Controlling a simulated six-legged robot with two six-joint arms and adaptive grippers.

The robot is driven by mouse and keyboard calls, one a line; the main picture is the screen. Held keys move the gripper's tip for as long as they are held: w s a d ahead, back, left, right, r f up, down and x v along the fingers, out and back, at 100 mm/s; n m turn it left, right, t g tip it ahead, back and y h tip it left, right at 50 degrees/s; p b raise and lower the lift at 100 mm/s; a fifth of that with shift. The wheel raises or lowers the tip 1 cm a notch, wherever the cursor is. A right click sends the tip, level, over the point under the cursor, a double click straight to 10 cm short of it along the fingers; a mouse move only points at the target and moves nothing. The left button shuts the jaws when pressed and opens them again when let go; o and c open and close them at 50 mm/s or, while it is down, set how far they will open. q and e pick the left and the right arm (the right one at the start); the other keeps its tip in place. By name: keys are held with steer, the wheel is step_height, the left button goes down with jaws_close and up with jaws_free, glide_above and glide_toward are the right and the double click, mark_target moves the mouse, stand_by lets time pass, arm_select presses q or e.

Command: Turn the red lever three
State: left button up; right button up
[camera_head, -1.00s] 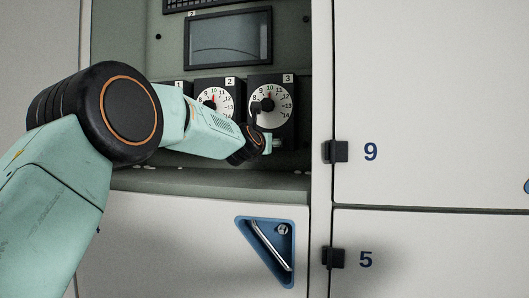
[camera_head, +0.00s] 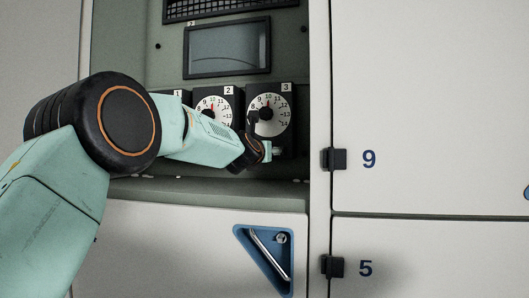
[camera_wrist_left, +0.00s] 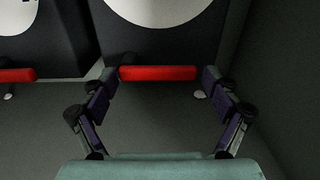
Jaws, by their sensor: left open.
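Dial three (camera_head: 268,114), a white disc marked with numbers on a black plate labelled 3, is on the panel at the end of my left arm. In the left wrist view, a red lever (camera_wrist_left: 158,73) lies level just below a white dial. My left gripper (camera_wrist_left: 161,82) is open, with one finger at each end of this lever; whether they touch it I cannot tell. In the head view, my wrist hides the lever and most of the gripper. My right gripper is out of view.
Dial two (camera_head: 213,111) is left of dial three. Another red lever (camera_wrist_left: 18,75) shows at the left in the wrist view. A dark screen (camera_head: 227,48) is above, a ledge (camera_head: 230,191) below. A white cabinet door (camera_head: 430,100) borders the recess on the right.

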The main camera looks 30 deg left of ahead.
arm_select(q)
steer(key=shift+r, duration=0.1)
steer(key=v, duration=1.2)
stand_by(0.4)
steer(key=x, duration=1.1)
steer(key=shift+w+a, duration=0.2)
steer(key=shift+w, duration=0.2)
steer(key=shift+r, duration=0.1)
